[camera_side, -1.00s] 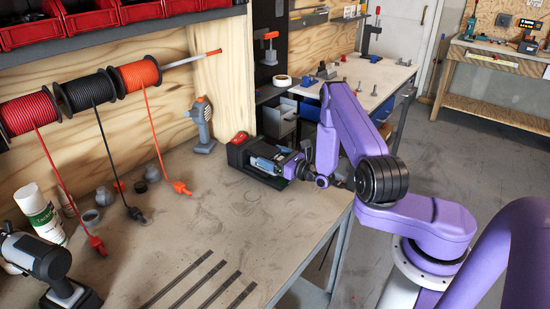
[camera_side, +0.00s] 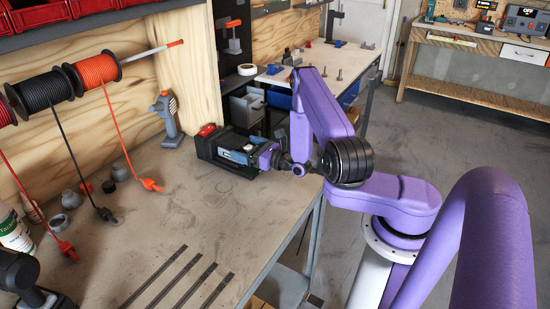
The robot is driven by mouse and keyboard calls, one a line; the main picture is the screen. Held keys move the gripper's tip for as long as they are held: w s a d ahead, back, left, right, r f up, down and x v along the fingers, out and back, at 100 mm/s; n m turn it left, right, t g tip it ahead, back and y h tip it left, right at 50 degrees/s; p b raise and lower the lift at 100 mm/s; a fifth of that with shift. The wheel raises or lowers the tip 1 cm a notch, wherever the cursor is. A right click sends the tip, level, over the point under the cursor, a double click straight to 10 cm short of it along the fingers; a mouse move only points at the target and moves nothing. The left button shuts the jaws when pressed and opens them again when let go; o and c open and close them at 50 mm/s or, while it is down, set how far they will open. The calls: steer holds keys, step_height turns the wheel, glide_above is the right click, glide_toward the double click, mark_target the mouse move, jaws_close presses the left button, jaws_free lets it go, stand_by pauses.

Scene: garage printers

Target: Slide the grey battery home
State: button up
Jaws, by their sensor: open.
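A black dock (camera_side: 207,148) with a red part on top stands on the workbench, near its right edge. A blue-and-grey block (camera_side: 236,150), which looks like the battery, lies in or on the dock at its right side. How far in it sits is too small to tell. My gripper (camera_side: 262,156) is at the right end of this block, low over the bench. Its jaws are open. The fingertips are small and partly hidden, so I cannot tell whether they touch the block.
Dark flat strips (camera_side: 182,283) lie at the front. The bench middle is clear.

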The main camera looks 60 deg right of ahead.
steer(key=s, duration=1.3)
steer(key=shift+s, duration=0.7)
